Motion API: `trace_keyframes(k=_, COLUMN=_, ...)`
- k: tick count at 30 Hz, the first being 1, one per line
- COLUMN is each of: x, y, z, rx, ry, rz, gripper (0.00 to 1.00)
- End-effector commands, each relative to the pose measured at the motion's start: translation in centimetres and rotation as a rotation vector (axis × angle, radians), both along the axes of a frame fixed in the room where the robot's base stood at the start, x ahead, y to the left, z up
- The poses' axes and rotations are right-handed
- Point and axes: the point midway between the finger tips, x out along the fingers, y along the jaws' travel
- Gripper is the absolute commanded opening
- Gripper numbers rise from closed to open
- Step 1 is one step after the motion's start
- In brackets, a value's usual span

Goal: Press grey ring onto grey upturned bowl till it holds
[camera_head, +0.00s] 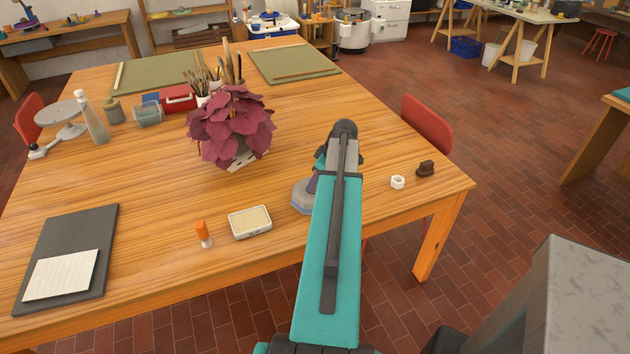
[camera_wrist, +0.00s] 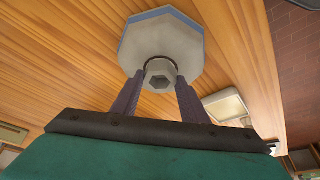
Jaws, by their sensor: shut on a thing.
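The grey upturned bowl (camera_wrist: 160,38), faceted with a blue edge, stands on the wooden table in the wrist view. In the head view the bowl (camera_head: 303,198) shows only partly, beside my teal arm. My gripper (camera_wrist: 159,76) has its two purple fingers on either side of the small grey ring (camera_wrist: 160,68) and is shut on it. The ring has a dark hole and lines up with the middle of the bowl, with a dark patch around it. I cannot tell whether ring and bowl touch. My arm hides the ring in the head view.
On the table (camera_head: 130,200) a cream dish (camera_head: 250,222) and an orange-handled tool (camera_head: 203,232) lie left of the bowl. A purple-leaved plant (camera_head: 230,125) stands behind. A small white piece (camera_head: 397,182) and a brown block (camera_head: 426,168) lie to the right.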

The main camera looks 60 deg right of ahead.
Motion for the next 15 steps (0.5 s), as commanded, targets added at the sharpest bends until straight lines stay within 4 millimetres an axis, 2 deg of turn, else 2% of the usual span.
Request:
trace_keyframes(k=3, x=-0.13, y=0.12, z=-0.33, rx=0.003, ry=0.005, rz=0.002, gripper=0.17)
trace_keyframes(k=4, x=-0.13, y=0.11, z=-0.33, rx=0.003, ry=0.005, rz=0.002, gripper=0.45)
trace_keyframes(k=7, x=-0.11, y=0.09, z=-0.28, rx=0.003, ry=0.004, rz=0.002, gripper=0.62)
trace_keyframes(k=15, x=-0.08, y=0.05, z=-0.17, rx=0.002, ry=0.003, rz=0.001, gripper=0.62)
